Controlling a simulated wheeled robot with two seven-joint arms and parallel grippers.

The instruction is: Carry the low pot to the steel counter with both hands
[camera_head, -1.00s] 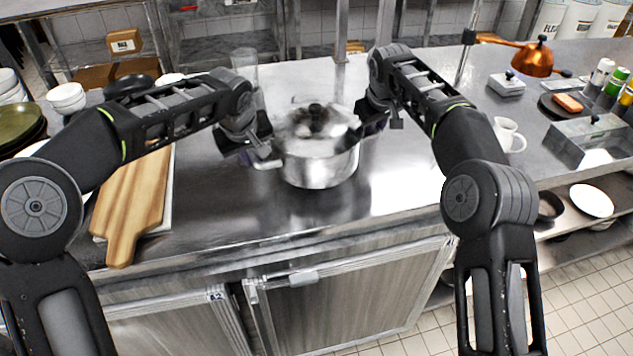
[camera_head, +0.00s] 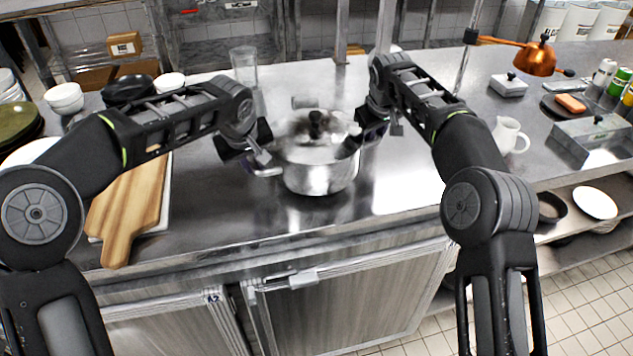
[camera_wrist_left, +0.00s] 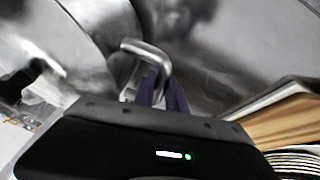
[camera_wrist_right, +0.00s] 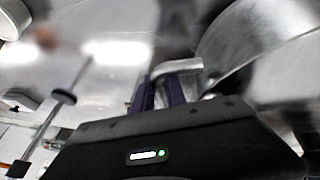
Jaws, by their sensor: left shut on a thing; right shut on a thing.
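The low pot (camera_head: 320,177) is a shiny steel pot with a lid and a dark knob, upright over the steel counter (camera_head: 250,215). I cannot tell whether its base touches the counter. My left gripper (camera_head: 264,162) is shut on the pot's left handle, and the handle shows between its fingers in the left wrist view (camera_wrist_left: 150,58). My right gripper (camera_head: 357,135) is shut on the opposite handle, seen in the right wrist view (camera_wrist_right: 178,68). The right handle is mostly hidden by the gripper in the head view.
A wooden board (camera_head: 128,210) lies to the left. A clear glass (camera_head: 244,66) stands behind the pot. A white jug (camera_head: 508,135), a metal container (camera_head: 590,140) and a copper pan (camera_head: 533,58) are to the right. The counter in front of the pot is clear.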

